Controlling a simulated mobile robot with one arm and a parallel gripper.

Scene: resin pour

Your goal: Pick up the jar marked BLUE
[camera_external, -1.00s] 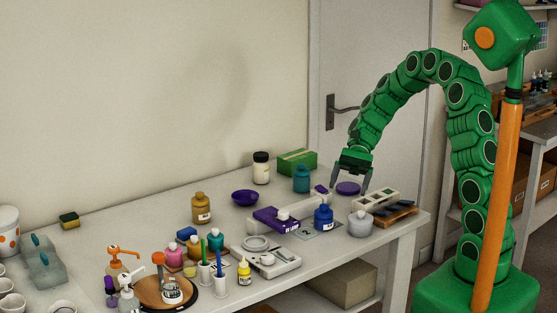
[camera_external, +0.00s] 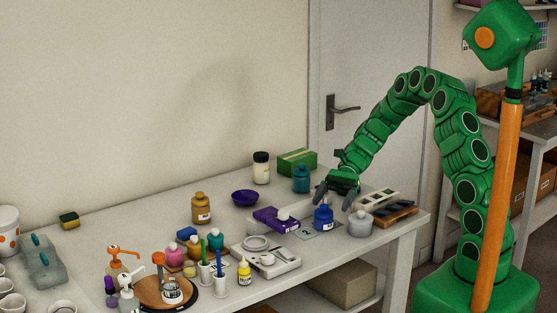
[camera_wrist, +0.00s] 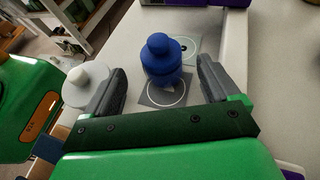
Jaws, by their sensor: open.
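The blue jar (camera_external: 323,218) has a dark blue cap and a white label and stands upright on a grey mat (camera_external: 304,234) on the table. In the wrist view the blue jar (camera_wrist: 162,60) lies ahead, between the lines of my two fingers. My gripper (camera_external: 334,200) is open and empty, just above and behind the jar in the external view. In the wrist view my gripper (camera_wrist: 160,88) has one finger on each side of the jar, with gaps on both sides. The label's lettering is too small to read.
A pale grey jar (camera_external: 361,224) stands right of the blue jar and shows beside a finger in the wrist view (camera_wrist: 88,84). A purple box (camera_external: 276,220) lies to the left. A teal jar (camera_external: 301,180) and green box (camera_external: 297,162) stand behind.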

